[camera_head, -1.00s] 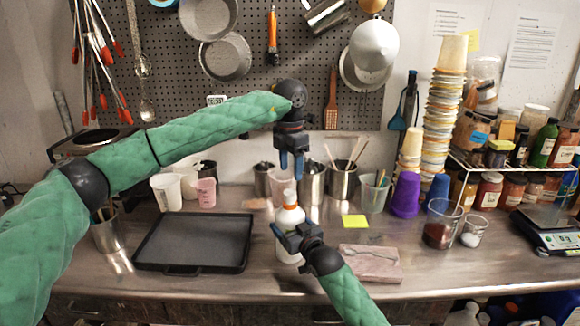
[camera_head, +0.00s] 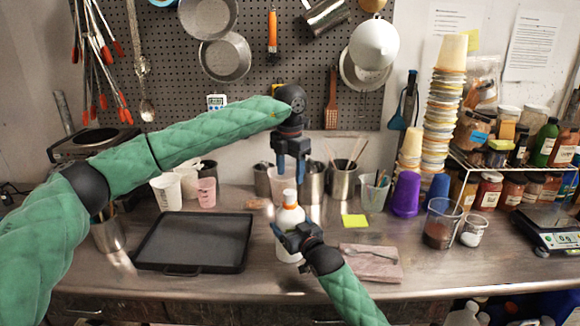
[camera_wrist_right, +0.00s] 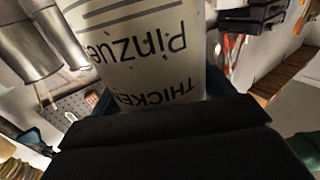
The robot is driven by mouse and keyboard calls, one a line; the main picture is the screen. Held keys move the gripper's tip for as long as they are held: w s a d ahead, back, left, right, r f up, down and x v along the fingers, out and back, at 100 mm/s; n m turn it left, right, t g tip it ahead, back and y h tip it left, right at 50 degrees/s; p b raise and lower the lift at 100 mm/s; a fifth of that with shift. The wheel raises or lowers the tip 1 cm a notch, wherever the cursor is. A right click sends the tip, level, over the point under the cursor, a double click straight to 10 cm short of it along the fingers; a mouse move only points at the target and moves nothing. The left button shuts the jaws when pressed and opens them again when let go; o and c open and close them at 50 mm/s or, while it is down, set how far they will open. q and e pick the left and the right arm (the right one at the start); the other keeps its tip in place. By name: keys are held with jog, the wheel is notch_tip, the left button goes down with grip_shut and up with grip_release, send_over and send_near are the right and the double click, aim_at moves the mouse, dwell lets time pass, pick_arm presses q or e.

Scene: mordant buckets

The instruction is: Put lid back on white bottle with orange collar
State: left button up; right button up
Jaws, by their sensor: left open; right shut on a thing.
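The white bottle (camera_head: 288,220) with an orange collar (camera_head: 290,206) stands upright at the middle of the steel counter. A small white top (camera_head: 290,194), which looks like the lid, sits above the collar; whether it is fully seated I cannot tell. My right gripper (camera_head: 291,238) is shut around the bottle's body. The bottle's printed label (camera_wrist_right: 145,55) fills the upper middle of the right wrist view, upside down. My left gripper (camera_head: 291,172) points down directly above the bottle, open, with nothing between its fingers and a small gap to the white top.
A black tray (camera_head: 194,240) lies left of the bottle. Steel pots (camera_head: 312,182) and a pink-tinted cup (camera_head: 280,185) stand behind. A yellow note (camera_head: 354,221) lies on the counter.

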aim_at(290, 192)
pick_arm(q)
notch_tip(290, 192, down, 7)
jog(key=shift+r, duration=0.2)
jog(key=shift+c, duration=0.2)
jog(key=c, duration=1)
jog(key=shift+c, duration=0.2)
jog(key=o, duration=1.2)
jog(key=shift+c, duration=0.2)
jog(key=shift+r, duration=0.1)
notch_tip(290, 192, up, 12)
